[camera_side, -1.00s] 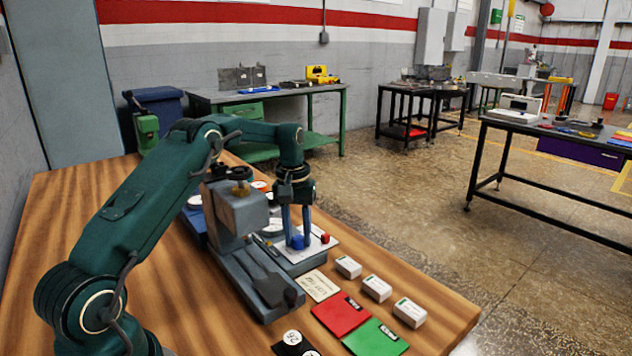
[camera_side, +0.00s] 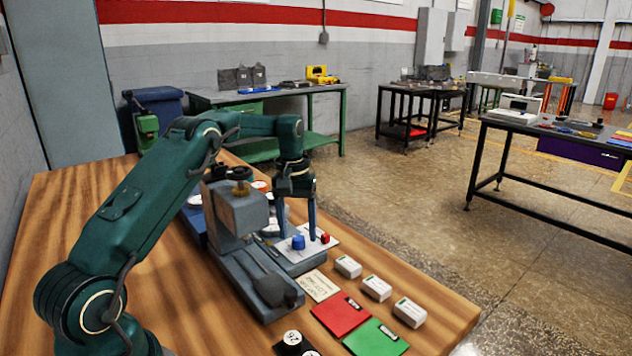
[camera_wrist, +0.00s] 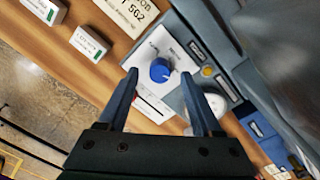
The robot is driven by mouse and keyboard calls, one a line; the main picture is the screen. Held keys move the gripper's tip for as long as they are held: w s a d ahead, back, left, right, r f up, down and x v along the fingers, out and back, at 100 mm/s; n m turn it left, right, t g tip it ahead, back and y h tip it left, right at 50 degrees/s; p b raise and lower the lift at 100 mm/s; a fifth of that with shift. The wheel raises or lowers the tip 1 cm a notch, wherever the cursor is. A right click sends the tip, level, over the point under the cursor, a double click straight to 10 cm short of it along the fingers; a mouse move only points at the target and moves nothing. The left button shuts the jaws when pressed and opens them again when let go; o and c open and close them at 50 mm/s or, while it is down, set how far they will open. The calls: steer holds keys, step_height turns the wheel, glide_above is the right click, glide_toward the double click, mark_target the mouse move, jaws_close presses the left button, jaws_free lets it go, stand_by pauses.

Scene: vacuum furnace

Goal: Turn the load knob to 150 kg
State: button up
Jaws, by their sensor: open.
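The blue knob (camera_side: 298,243) sits on a white panel (camera_side: 322,250) of the machine. It also shows in the wrist view (camera_wrist: 159,71), with a pale mark on its right side. My gripper (camera_side: 297,233) is open. Its fingertips lie on either side of the blue knob, apart from it, in the wrist view (camera_wrist: 160,78). The print on the panel is too small to read, so I cannot tell the load value. A small red part (camera_side: 325,238) stands to the right of the blue knob.
The grey machine (camera_side: 243,213) stands close to the left of the panel. White boxes (camera_side: 376,288), a label card (camera_side: 318,286), a red booklet (camera_side: 340,315) and a green booklet (camera_side: 376,338) lie in front and to the right. The table's right edge is near.

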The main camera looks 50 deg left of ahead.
mark_target(297, 237)
steer(key=shift+r, duration=1.9)
